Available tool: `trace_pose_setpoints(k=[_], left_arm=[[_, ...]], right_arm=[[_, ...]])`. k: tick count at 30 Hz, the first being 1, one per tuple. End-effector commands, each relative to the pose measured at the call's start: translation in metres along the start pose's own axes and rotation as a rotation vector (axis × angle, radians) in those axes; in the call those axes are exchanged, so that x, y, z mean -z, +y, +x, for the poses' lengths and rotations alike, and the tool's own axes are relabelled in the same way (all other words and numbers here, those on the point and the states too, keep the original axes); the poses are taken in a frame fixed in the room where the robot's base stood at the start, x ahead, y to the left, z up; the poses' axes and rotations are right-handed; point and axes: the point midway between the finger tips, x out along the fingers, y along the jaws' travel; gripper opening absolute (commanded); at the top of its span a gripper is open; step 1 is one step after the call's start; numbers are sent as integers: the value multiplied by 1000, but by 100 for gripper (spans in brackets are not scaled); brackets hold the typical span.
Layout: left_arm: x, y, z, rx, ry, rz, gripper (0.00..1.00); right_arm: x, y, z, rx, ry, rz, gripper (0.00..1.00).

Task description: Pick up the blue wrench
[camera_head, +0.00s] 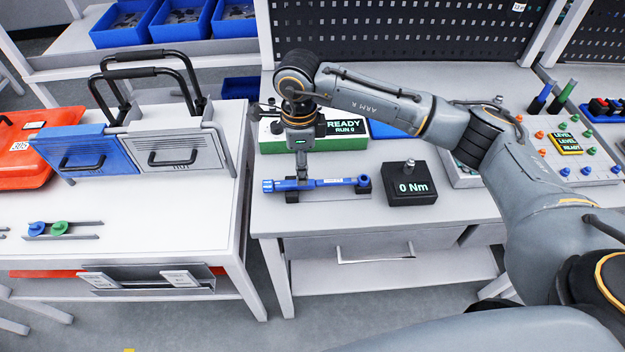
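The blue wrench (335,182) lies level on two black rests (363,186) on the middle workbench, its knurled handle end to the left. My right gripper (303,176) points straight down over the left part of the wrench, with its fingertips at or just above the shaft. The fingers are seen edge-on and small, so I cannot tell whether they are open, shut or touching the wrench. My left gripper is not in view.
A black "0 Nm" block (410,187) stands right of the wrench. A green-and-white "READY" box (345,137) stands close behind it. A perforated panel (400,30) rises at the back. The bench front (330,216) is clear. A left table (130,215) holds handled cases (180,152).

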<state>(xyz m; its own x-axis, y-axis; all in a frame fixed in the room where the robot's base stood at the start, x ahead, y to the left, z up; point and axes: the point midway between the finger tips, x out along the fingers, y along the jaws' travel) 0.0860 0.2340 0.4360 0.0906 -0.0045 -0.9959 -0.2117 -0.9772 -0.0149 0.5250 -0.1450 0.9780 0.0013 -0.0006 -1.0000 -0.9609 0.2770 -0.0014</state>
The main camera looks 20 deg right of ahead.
Motion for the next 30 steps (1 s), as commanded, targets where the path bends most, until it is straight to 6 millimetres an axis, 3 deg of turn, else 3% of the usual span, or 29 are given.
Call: trace_pose_setpoints(k=[5,9,18,25,30], left_arm=[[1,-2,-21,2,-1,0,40],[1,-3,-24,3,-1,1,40],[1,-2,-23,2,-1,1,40],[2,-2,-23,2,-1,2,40],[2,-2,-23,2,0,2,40]], right_arm=[[6,6,22,-7,4,1,47],[6,5,42,-3,1,1,47],[5,4,48,-2,0,0,47],[5,4,48,-2,0,0,0],[5,4,47,0,-1,0,0]])
